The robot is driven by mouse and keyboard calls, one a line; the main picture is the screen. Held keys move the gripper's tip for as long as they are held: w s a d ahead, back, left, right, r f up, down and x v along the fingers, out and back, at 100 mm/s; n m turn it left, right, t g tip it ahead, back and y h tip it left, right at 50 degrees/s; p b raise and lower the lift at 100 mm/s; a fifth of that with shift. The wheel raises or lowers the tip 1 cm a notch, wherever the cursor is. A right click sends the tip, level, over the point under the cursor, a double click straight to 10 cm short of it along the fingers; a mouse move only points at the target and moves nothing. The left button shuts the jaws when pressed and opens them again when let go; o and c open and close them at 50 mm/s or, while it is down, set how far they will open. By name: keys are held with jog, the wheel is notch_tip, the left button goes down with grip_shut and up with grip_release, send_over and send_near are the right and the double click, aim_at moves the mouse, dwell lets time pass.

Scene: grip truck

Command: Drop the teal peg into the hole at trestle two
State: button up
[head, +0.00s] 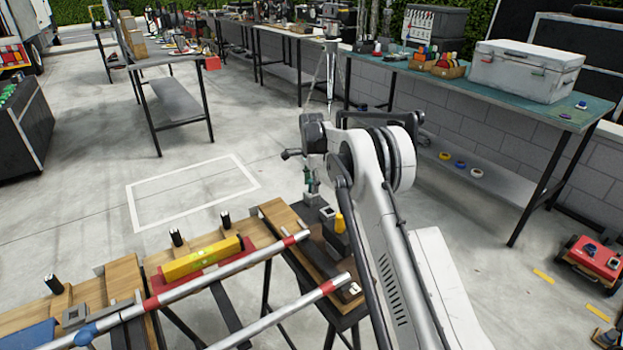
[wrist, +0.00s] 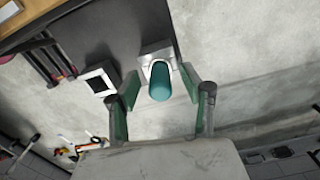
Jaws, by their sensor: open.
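The teal peg (wrist: 161,84) stands at a light metal block (wrist: 151,50) in the wrist view, its round end toward the camera. It appears upright in the block; how deep it sits cannot be told. My gripper (wrist: 160,87) is open, with a green pad on each side of the peg and visible gaps. A second block with a dark square opening (wrist: 98,82) lies just left of the peg. In the head view my gripper (head: 311,184) is low over the right end of the wooden trestle (head: 281,215); the peg cannot be made out clearly there.
A yellow level (head: 201,258) and red-and-white poles (head: 215,277) lie across the trestles. A workbench with a white cooler (head: 526,70) stands at the right.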

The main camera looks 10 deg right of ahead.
jog(key=shift+f, duration=0.2)
grip_shut()
jog(key=c, duration=0.7)
grip_release()
jog(key=c, duration=0.3)
jog(key=shift+r+p, duration=0.4)
jog(key=shift+r, duration=0.9)
jog(key=shift+r+p, duration=0.9)
jog(key=shift+r, duration=1.6)
jog(key=shift+r, duration=0.1)
